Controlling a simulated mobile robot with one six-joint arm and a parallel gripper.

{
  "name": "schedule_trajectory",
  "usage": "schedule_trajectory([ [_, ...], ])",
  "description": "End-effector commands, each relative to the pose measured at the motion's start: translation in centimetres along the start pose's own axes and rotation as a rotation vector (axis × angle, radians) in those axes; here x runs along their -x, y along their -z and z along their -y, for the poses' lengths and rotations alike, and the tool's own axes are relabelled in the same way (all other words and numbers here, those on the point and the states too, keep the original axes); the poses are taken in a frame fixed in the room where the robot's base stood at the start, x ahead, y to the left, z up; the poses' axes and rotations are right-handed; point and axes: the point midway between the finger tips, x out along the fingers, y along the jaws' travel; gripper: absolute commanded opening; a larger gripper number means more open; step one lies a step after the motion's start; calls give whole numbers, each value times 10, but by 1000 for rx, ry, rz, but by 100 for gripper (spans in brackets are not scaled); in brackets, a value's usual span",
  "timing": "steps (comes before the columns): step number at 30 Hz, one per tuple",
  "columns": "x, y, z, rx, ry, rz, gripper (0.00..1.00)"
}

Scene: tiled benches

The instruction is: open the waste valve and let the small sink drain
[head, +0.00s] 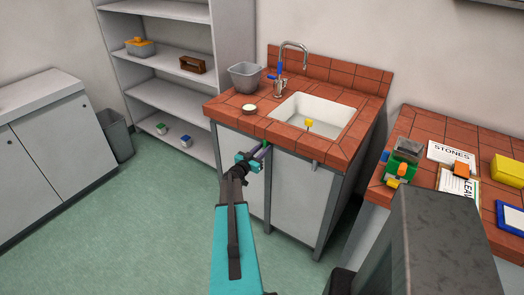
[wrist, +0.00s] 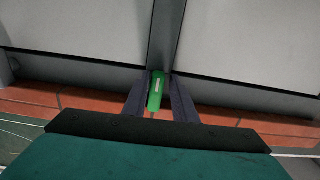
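The small white sink (head: 325,112) is set in the red-tiled bench, with a grey curved tap (head: 293,50) behind it. A small yellow item (head: 309,123) shows at the basin's near side. I cannot tell whether there is water in it. A green valve handle (wrist: 156,92) with a pale mark stands at the post between the two cabinet doors, under the tiled edge. My gripper (wrist: 159,96) has its two dark fingers on either side of this handle, with narrow gaps showing. In the head view, my gripper (head: 262,151) is at the cabinet front, largely hiding the handle.
A grey bin (head: 245,77) and a small round dish (head: 249,108) stand on the sink bench. The right bench holds a green device (head: 403,155), a STONES card (head: 450,153) and a yellow box (head: 508,171). Shelves stand behind left. The floor left of my arm is clear.

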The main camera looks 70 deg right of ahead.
Motion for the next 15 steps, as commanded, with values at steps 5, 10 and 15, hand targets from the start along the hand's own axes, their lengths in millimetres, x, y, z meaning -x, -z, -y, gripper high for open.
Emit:
schedule_trajectory([
  [5,12,-1,0,0,2,0,23],
  [10,30,-2,0,0,2,1,23],
  [15,51,-2,0,-1,1,2,23],
])
